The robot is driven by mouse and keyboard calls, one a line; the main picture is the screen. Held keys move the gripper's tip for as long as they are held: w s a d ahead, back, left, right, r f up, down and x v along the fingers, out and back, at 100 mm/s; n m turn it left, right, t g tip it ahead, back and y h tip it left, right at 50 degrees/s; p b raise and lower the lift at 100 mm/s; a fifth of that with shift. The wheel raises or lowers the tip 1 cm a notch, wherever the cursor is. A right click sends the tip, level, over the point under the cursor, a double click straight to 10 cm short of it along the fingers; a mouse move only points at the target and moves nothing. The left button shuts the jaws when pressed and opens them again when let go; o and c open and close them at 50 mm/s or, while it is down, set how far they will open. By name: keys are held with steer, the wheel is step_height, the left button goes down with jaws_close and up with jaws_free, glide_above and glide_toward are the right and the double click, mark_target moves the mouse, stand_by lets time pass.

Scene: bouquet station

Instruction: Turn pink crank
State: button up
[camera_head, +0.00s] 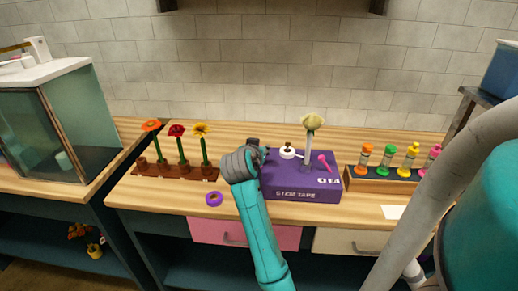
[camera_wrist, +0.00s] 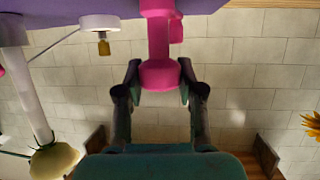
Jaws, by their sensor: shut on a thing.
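The pink crank (camera_wrist: 157,38) hangs at the top middle of the wrist view, against the purple stem-tape box. It ends in a round pink knob. My gripper (camera_wrist: 160,78) is shut on the crank, with one finger on each side of the knob. In the head view my gripper (camera_head: 254,150) is at the left end of the purple box (camera_head: 300,195) and hides the crank there. The box also shows in the wrist view (camera_wrist: 85,7).
On the box are a white reel (camera_head: 287,152), a pale flower (camera_head: 312,123) standing upright, and a pink peg-like piece (camera_head: 324,163). Several coloured-cap vials (camera_head: 388,155) stand right.

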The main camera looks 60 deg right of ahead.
stand_by(0.3)
steer(key=o, duration=1.1)
steer(key=shift+o, duration=0.2)
steer(key=v, duration=1.2)
